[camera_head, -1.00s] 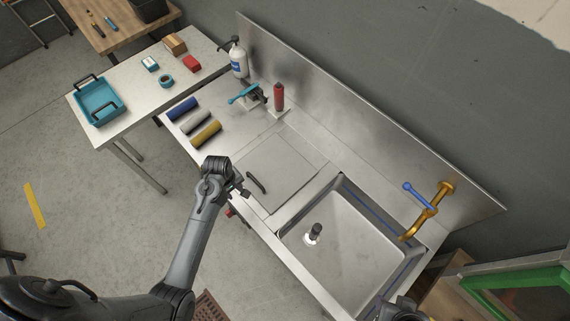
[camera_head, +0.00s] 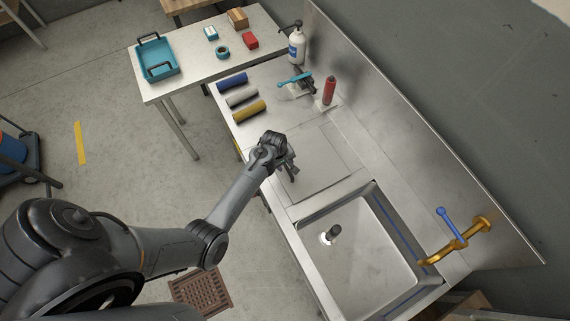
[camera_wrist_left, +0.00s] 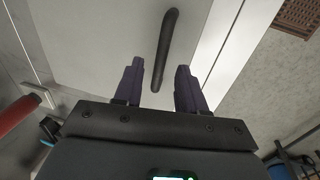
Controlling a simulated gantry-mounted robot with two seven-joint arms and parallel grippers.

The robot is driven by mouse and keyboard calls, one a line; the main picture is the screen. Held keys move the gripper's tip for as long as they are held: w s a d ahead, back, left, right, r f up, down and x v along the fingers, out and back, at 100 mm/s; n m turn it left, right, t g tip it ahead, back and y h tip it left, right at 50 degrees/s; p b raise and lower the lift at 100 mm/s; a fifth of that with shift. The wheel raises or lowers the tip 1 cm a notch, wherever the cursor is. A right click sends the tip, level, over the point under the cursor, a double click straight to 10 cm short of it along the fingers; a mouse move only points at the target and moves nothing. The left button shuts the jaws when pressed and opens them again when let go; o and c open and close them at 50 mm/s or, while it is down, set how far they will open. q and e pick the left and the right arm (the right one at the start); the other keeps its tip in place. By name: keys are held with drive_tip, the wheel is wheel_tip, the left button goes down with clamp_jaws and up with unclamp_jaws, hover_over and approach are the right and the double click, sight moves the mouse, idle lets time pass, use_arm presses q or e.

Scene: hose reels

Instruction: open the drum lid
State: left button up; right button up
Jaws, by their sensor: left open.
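A flat square metal lid (camera_head: 325,168) is set flush in the steel counter beside the sink and lies closed. My left gripper (camera_head: 288,168) is over the lid's near edge and mostly hides its handle in the head view. In the left wrist view, the dark bar handle (camera_wrist_left: 166,45) stands on the pale lid (camera_wrist_left: 105,35). My left gripper's two fingers (camera_wrist_left: 159,82) are apart, with the handle's near end between their tips in the picture; no contact is visible. My right gripper is out of view.
A sink basin (camera_head: 360,245) with a gold tap (camera_head: 460,243) is right of the lid. Several coloured rolls (camera_head: 248,111), a red bottle (camera_head: 329,91) and a white pump bottle (camera_head: 296,47) stand or lie behind it. A side table (camera_head: 185,85) holds a teal tray (camera_head: 157,58).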

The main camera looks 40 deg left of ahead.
use_arm(q)
drive_tip(key=shift+w+f, duration=0.1)
drive_tip(key=shift+f, duration=0.6)
clamp_jaws()
